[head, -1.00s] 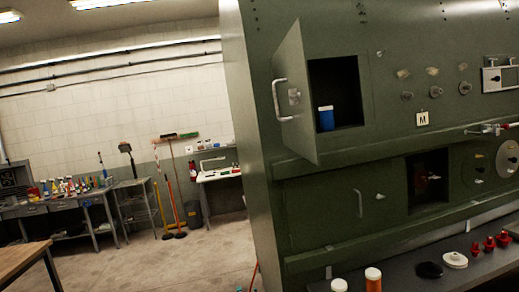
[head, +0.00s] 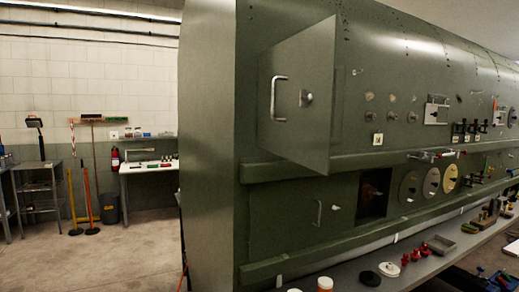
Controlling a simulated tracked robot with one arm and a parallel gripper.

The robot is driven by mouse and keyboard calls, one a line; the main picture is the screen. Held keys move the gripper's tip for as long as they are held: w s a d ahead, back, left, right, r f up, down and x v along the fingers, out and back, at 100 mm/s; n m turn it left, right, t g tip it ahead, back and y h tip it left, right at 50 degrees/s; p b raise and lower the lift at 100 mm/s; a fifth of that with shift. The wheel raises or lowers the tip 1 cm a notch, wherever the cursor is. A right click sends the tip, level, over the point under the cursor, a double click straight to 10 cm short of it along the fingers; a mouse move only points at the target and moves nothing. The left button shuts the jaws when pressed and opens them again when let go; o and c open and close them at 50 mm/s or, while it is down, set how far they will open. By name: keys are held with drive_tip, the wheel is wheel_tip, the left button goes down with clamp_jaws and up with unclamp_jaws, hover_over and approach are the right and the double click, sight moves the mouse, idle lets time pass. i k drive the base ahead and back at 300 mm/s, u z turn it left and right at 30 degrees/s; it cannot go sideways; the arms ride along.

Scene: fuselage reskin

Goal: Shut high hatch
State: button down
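The high hatch (head: 310,125) is a green hinged door on the upper part of the green fuselage panel. It stands swung out from the panel, open. It carries a pale vertical bar handle (head: 274,98) near its left edge and a small round latch (head: 305,98) beside the handle. From this angle the door hides the opening behind it and whatever is inside. My gripper is not in view.
A lower hatch with a handle (head: 319,213) sits below, beside a dark square opening (head: 374,193). A green ledge (head: 400,163) runs between the rows. A bench (head: 350,270) with caps and jars runs along the front. The floor at left (head: 120,250) is clear.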

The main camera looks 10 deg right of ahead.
sight(307, 59)
drive_tip(key=u, duration=0.1)
drive_tip(key=i, duration=1)
drive_tip(key=z, duration=0.1)
